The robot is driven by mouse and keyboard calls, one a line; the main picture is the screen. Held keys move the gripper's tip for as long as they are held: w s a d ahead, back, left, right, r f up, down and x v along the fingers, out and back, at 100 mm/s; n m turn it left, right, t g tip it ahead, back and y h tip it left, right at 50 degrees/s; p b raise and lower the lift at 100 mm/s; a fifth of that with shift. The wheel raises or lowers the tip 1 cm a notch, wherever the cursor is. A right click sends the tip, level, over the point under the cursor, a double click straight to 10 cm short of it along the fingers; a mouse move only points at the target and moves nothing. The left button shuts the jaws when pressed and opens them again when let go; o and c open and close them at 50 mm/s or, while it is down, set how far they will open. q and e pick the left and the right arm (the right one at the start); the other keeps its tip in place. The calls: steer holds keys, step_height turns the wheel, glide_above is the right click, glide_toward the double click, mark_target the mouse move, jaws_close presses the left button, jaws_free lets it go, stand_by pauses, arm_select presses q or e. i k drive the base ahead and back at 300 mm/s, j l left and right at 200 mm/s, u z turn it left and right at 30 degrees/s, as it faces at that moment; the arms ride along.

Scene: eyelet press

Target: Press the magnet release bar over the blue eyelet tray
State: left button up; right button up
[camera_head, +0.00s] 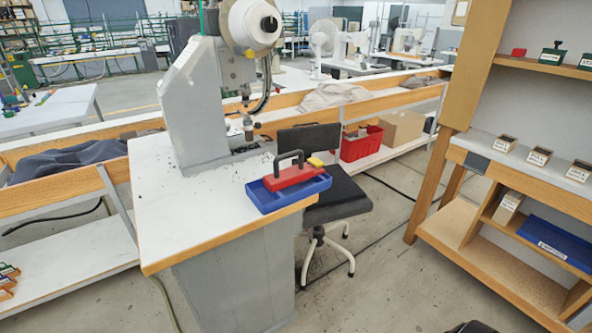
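The blue eyelet tray (268,204) sits at the right corner of the white press table. A red magnet block (292,178) with a black arched handle (283,155) is in or just over the tray; I cannot tell whether it touches the tray floor. A small yellow piece (315,162) at the right end of the red block looks like the release bar. Eyelets in the tray are too small to make out. Neither of my grippers shows in this view.
The grey eyelet press (196,100) stands on the table (165,205) behind the tray, with small dark bits scattered round its base. The table's front left is clear. A black chair (340,195) stands close behind and right. A wooden shelf (505,165) is at far right.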

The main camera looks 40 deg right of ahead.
mark_target(316, 162)
steer(key=z, duration=1.25)
